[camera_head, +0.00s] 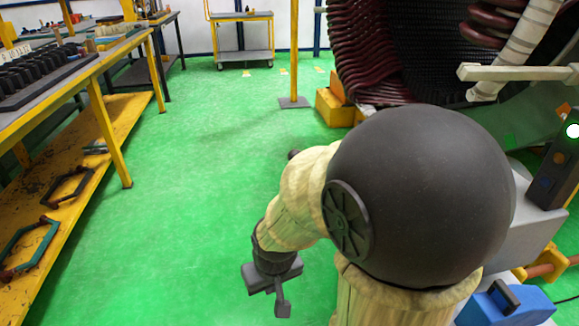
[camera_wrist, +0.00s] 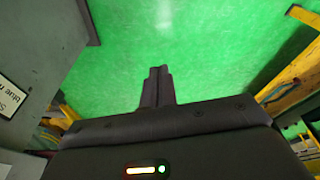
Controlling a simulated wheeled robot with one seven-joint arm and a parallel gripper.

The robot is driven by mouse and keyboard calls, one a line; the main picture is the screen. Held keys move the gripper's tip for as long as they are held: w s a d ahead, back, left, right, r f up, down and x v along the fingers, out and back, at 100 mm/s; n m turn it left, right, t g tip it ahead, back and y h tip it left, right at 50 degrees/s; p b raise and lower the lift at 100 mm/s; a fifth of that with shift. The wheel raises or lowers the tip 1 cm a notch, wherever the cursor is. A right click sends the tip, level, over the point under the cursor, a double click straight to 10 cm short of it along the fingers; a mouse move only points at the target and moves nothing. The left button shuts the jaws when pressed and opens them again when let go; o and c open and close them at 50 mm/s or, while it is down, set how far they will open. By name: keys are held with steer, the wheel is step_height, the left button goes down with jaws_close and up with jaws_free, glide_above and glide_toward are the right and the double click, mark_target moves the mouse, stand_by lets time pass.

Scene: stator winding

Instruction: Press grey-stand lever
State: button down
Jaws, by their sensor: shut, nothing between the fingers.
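My gripper (camera_head: 280,300) hangs low over the green floor in the head view, left of the machine. In the wrist view my gripper (camera_wrist: 157,80) has its two dark fingers together with nothing between them, pointing over bare floor. A grey housing (camera_wrist: 45,45) with a white label stands at the left edge of the wrist view, apart from the fingers; I cannot tell whether it is the grey stand. In the head view a grey box (camera_head: 526,225) shows at right, partly behind my arm. I cannot make out a lever in either view.
A large machine with dark red coils (camera_head: 352,50) stands at the back right. A dark control box (camera_head: 556,165) with a lit lamp is at the right edge. A yellow workbench (camera_head: 118,135) runs along the left.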

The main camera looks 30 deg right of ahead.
steer(key=w+f+n+t+h+b, duration=0.1)
steer(key=w+f+n+t, duration=0.15)
steer(key=w, duration=0.55)
steer(key=w+f+n+t+b, duration=0.1)
steer(key=w+n+t, duration=0.15)
steer(key=w, duration=0.55)
steer(key=w+d+n+t+h+b, duration=0.4)
steer(key=w+d+n+t+h, duration=0.4)
steer(key=w+n+h, duration=0.3)
steer(key=w+d+f+h, duration=0.1)
steer(key=h, duration=0.2)
steer(key=shift+d, duration=0.4)
